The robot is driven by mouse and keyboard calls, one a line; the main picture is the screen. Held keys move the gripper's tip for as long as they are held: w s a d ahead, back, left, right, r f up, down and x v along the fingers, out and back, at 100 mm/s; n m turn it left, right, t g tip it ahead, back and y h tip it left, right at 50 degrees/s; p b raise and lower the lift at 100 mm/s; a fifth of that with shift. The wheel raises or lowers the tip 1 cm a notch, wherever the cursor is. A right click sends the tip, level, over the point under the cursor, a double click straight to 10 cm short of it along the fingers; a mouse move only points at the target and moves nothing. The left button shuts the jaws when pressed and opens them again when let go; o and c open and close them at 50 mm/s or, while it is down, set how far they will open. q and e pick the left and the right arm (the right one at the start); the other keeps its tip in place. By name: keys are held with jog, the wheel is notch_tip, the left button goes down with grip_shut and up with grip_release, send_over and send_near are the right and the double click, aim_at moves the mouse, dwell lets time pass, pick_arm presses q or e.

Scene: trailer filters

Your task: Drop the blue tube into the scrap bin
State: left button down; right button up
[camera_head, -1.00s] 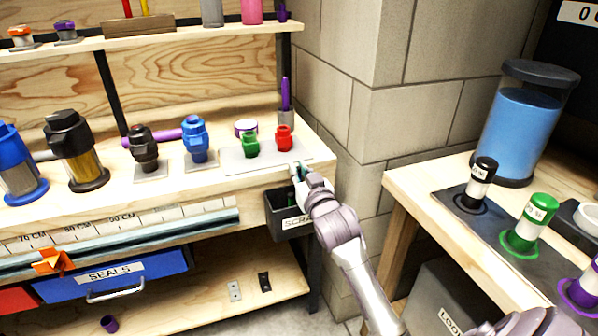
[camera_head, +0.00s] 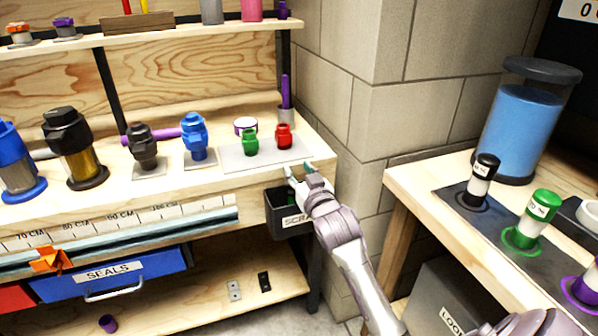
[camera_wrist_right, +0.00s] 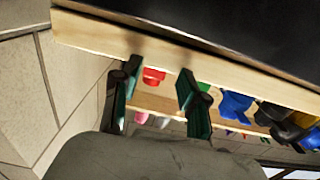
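The scrap bin (camera_head: 289,216) is a dark open box with a label, hanging at the front right corner of the workbench. My right gripper (camera_head: 299,168) is above the bin, beside the bench edge. Its two fingers are spread apart. The right wrist view shows the same open fingers (camera_wrist_right: 160,95) with nothing held between them. I cannot make out a loose blue tube in either view. The inside of the bin is dark and partly hidden by my gripper. My left gripper is not in view.
The workbench (camera_head: 240,182) holds a red fitting (camera_head: 284,137), a green fitting (camera_head: 250,143), a blue fitting (camera_head: 196,138) and black ones. A second table (camera_head: 420,180) with a blue-filled canister (camera_head: 520,120) stands to the right. A block wall is behind.

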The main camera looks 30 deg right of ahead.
jog(key=v, duration=1.2)
